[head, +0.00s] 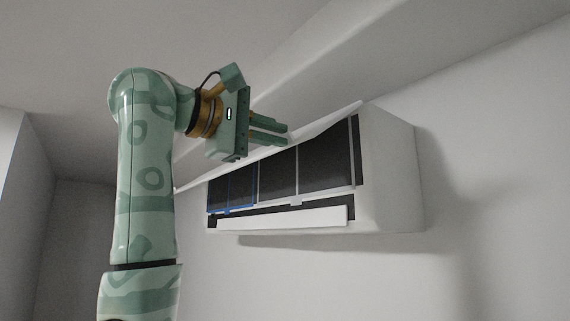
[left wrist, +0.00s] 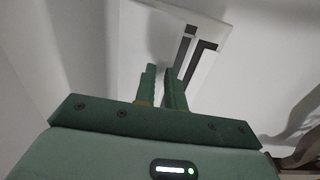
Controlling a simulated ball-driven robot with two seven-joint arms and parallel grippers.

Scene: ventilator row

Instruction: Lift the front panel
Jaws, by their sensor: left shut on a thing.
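The front panel (head: 328,122) of the white wall-mounted air conditioner (head: 392,165) is swung up. It is seen nearly edge-on as a thin white strip in the head view, and the dark filter area under it is exposed. My left gripper (head: 277,132) is at the panel's raised edge, with its two green fingers pointing right. The fingers are shut on the panel; the exact contact is hard to see. In the left wrist view the gripper (left wrist: 162,80) has a narrow gap between its fingers, and white surfaces with dark strips lie beyond. My right gripper is not in view.
A blue-framed filter (head: 232,190) sits at the left of the dark opening, with dark filter sections beside it. A white louver (head: 290,219) runs along the unit's bottom. A ceiling beam is close above the panel. The space below the unit is clear.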

